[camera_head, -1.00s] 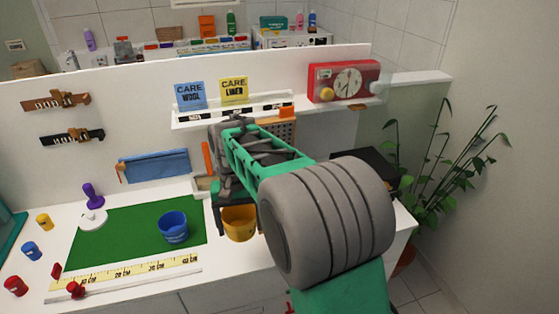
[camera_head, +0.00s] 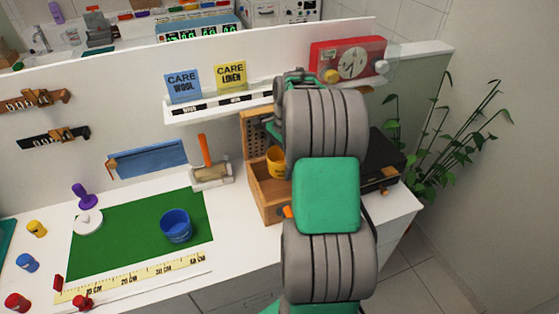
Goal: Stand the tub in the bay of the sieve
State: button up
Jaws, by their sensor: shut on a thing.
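The yellow tub (camera_head: 275,162) is upright at the wooden box, partly covered by my arm. My gripper (camera_head: 277,139) is mostly hidden behind my arm. It is shut on the tub and holds it from above. The wooden box (camera_head: 271,209) has an open bay at the front left. A perforated panel (camera_head: 254,138), which looks like the sieve, stands at the back of that bay. The tub appears over or inside this bay. Whether its base touches the floor of the bay is hidden. The right part of the box is behind my arm.
A blue bucket (camera_head: 176,226) stands on the green mat (camera_head: 120,249). A roller with an orange handle (camera_head: 206,152) is left of the box. A shelf (camera_head: 190,113) with care cards and a red timer (camera_head: 340,59) runs above. A black case (camera_head: 384,160) is at right.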

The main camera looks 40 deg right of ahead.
jog(key=b, duration=0.5)
send_over(279, 197)
notch_tip(279, 197, down, 6)
jog(key=shift+w+d+f+b, duration=0.1)
jog(key=shift+f+b, duration=0.5)
jog(key=shift+f, duration=0.9)
jog(key=shift+d+f+b, duration=0.1)
jog(key=shift+f+b, duration=0.45)
jog(key=shift+f, duration=0.95)
jog(key=shift+f, duration=0.4)
jog(key=o, duration=1.3)
jog(key=shift+o, duration=0.2)
notch_tip(279, 197, up, 15)
jog(key=p, duration=1.1)
jog(key=shift+f+p, duration=0.1)
jog(key=shift+p, duration=0.25)
jog(key=shift+r, duration=1.1)
